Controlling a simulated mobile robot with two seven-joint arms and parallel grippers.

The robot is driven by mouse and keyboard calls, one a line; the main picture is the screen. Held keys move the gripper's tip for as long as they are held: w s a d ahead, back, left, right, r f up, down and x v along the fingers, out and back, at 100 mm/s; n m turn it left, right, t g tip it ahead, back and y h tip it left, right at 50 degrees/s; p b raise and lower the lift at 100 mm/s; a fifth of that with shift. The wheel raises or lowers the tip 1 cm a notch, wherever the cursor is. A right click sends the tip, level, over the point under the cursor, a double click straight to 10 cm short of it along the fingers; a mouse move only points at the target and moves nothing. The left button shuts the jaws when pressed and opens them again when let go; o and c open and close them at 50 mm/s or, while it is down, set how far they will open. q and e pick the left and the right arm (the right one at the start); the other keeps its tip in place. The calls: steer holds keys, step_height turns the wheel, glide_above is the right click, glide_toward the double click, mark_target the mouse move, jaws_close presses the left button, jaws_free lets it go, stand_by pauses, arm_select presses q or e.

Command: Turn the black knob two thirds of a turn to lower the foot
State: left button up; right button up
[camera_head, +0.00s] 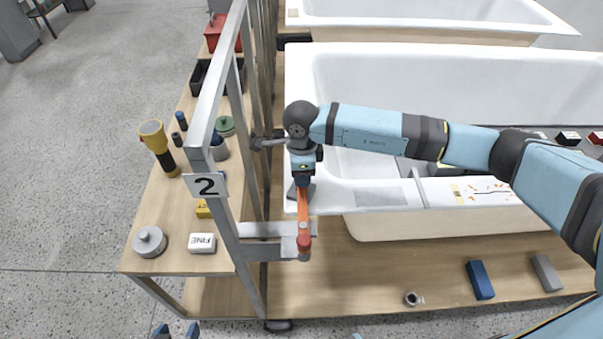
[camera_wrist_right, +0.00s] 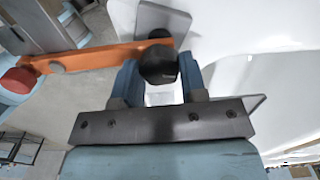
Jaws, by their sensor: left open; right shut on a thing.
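The black knob (camera_wrist_right: 158,66) sits between the two blue fingers of my right gripper (camera_wrist_right: 160,84) in the right wrist view, and the gripper is shut on it. An orange bar (camera_wrist_right: 100,54) with a red round end (camera_wrist_right: 18,80) runs left from beside the knob. In the head view my right gripper (camera_head: 303,178) points down over the bar's upper end. The orange bar (camera_head: 303,212) and its red end (camera_head: 304,242) show below it, but the knob is hidden there. My left gripper (camera_head: 176,331) shows only as two separated blue fingertips at the bottom edge, open and empty.
A grey metal frame with a "2" sign (camera_head: 206,186) stands left of the white bathtub shell (camera_head: 400,85). A grey bracket (camera_head: 262,229) reaches toward the red end. A flashlight (camera_head: 157,146), a "FINE" block (camera_head: 202,243) and a round grey item (camera_head: 149,241) lie on the left bench.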

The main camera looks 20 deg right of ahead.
steer(key=m, duration=0.2)
steer(key=shift+m+b, duration=0.3)
steer(key=shift+m, duration=0.1)
steer(key=m, duration=0.3)
steer(key=shift+m, duration=0.3)
steer(key=m, duration=0.3)
steer(key=shift+r+m, duration=0.1)
steer(key=shift+m, duration=0.2)
steer(key=m, duration=0.3)
steer(key=shift+m, duration=0.4)
steer(key=m+p, duration=0.1)
steer(key=m, duration=0.5)
steer(key=m+p, duration=0.1)
steer(key=m, duration=0.2)
steer(key=shift+m+p, duration=0.35)
steer(key=shift+m, duration=0.85)
arm_select(q)
steer(key=shift+s+a+r+p, duration=0.15)
steer(key=shift+r+p, duration=0.25)
steer(key=shift+r, duration=0.45)
arm_select(e)
steer(key=shift+m, duration=1.1)
